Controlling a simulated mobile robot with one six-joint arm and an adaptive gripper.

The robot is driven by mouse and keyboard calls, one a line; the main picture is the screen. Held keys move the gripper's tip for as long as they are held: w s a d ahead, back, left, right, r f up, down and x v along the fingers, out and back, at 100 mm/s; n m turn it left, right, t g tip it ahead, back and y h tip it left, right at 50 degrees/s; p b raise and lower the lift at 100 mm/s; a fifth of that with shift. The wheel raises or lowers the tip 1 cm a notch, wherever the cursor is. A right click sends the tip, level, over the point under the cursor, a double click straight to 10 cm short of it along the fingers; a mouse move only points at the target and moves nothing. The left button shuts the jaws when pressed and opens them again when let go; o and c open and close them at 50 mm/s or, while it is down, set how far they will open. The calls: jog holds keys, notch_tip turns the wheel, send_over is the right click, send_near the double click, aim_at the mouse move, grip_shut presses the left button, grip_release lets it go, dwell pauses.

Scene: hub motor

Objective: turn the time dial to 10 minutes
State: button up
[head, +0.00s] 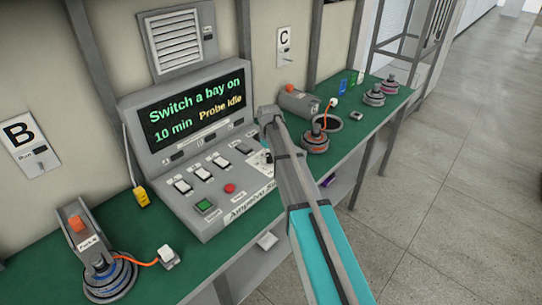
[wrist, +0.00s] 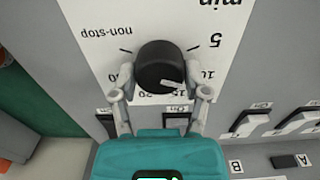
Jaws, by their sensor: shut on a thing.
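The time dial (wrist: 160,66) is a round black knob on a white scale plate in the wrist view, seen upside down. The plate (wrist: 103,55) carries the words non-stop and min and numbers including 5, 10 and 20; some are partly covered. My gripper (wrist: 160,80) is shut on the dial, one finger on each side. The dial's white mark points to the right and slightly down in the wrist view, roughly toward the 10. In the head view my arm largely hides the dial. The console's screen (head: 193,105) reads "Switch a bay on", "10 min" and "Probe Idle".
Rocker switches (head: 202,172), a red button (head: 230,188) and a green button (head: 205,206) sit on the console left of my arm. A hub motor (head: 108,277) stands at the front left of the green bench, and others (head: 315,138) stand at the right.

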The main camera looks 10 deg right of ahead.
jog(key=shift+s+d, duration=0.1)
jog(key=shift+s, duration=0.05)
jog(key=o, duration=1.1)
jog(key=shift+o, duration=0.3)
